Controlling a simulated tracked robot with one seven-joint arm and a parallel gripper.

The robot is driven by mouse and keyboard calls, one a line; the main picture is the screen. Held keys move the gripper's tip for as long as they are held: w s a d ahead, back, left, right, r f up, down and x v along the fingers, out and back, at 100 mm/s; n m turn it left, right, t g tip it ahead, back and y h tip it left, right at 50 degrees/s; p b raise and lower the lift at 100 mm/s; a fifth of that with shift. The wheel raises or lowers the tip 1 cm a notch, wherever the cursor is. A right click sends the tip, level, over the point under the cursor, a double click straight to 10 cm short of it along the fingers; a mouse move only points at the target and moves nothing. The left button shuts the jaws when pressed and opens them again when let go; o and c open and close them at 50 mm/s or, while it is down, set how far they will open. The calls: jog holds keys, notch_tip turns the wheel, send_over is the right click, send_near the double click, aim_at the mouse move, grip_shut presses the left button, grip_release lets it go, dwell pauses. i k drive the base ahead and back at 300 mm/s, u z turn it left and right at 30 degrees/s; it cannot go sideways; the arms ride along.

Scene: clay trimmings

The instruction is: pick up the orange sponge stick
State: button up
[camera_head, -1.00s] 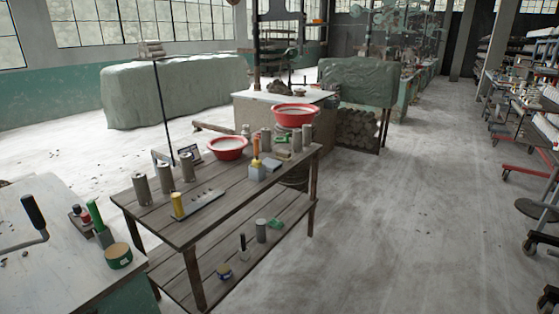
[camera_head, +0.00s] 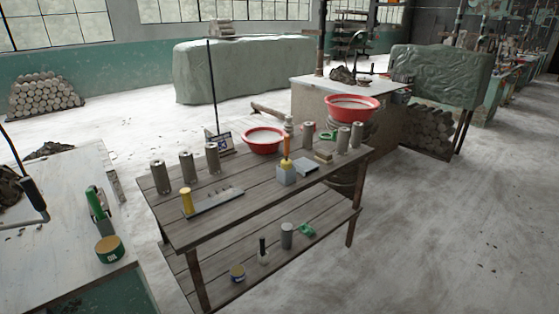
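My gripper is not in view.
A pale worktop (camera_head: 70,240) stands at left. Floor at right is clear.

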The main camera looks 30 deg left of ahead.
aim_at(285, 163)
jog(key=u, duration=0.35)
jog(key=i, duration=1)
jog(key=u, duration=1.1)
jog(key=i, duration=0.8)
jog(key=u, duration=0.3)
jog(key=k, duration=0.8)
jog(key=u, duration=0.2)
jog(key=i, duration=0.8)
jog(key=z, duration=0.1)
